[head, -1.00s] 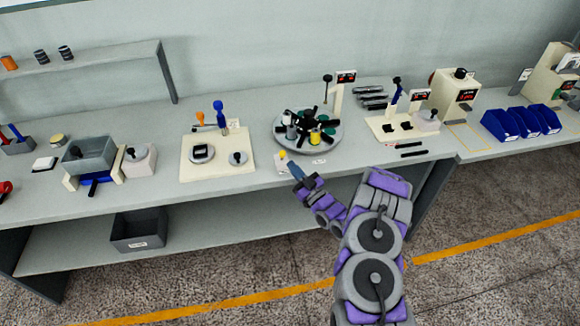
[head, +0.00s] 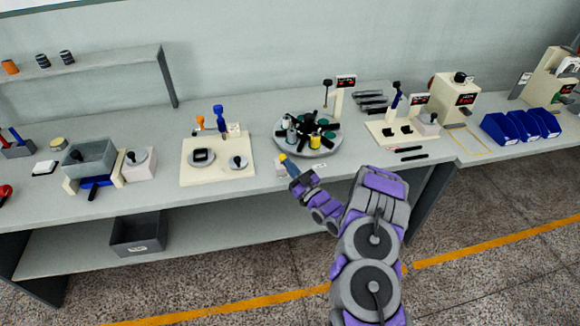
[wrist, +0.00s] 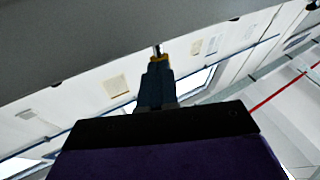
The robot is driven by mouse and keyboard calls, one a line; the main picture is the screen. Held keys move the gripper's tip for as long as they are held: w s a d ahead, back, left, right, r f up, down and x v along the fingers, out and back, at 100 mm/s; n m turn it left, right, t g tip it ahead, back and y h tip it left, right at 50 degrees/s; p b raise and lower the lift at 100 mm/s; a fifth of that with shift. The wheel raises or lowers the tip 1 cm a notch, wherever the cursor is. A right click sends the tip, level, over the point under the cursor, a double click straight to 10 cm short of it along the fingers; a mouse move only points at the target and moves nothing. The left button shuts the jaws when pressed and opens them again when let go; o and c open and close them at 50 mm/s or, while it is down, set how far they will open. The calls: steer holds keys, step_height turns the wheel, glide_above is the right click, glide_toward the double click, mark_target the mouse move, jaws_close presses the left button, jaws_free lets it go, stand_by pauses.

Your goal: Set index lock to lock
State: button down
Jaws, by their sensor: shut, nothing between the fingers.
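The index lock appears to be the small yellow knob (head: 283,157) on a pale plate (head: 280,168), at the bench front before the round spindle table (head: 278,139). In the wrist view the yellow knob (wrist: 160,58) shows on a short dark stem, just beyond my fingertips. My gripper (head: 291,166) is shut with nothing held. Its blue-grey fingers (wrist: 156,85) are at or very close to the knob; I cannot tell whether they touch. The fingers and wrist hide part of the plate and any lock marking.
Dark arms, a yellow cylinder (head: 315,141) and other spindles stand on the round table close behind my gripper. A cream board (head: 190,174) with levers lies left; another board (head: 378,125) stands right. The bench edge is near my wrist.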

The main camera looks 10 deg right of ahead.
steer(key=shift+r, duration=0.15)
steer(key=w+r+m+g+h+p, duration=0.1)
steer(key=p, duration=0.2)
steer(key=shift+r+g, duration=0.2)
steer(key=shift+g, duration=0.2)
steer(key=w+r+m+g+h+p, duration=0.1)
steer(key=g+p, duration=0.1)
steer(key=shift+p, duration=0.35)
steer(key=shift+w+f, duration=0.1)
steer(key=shift+f, duration=0.3)
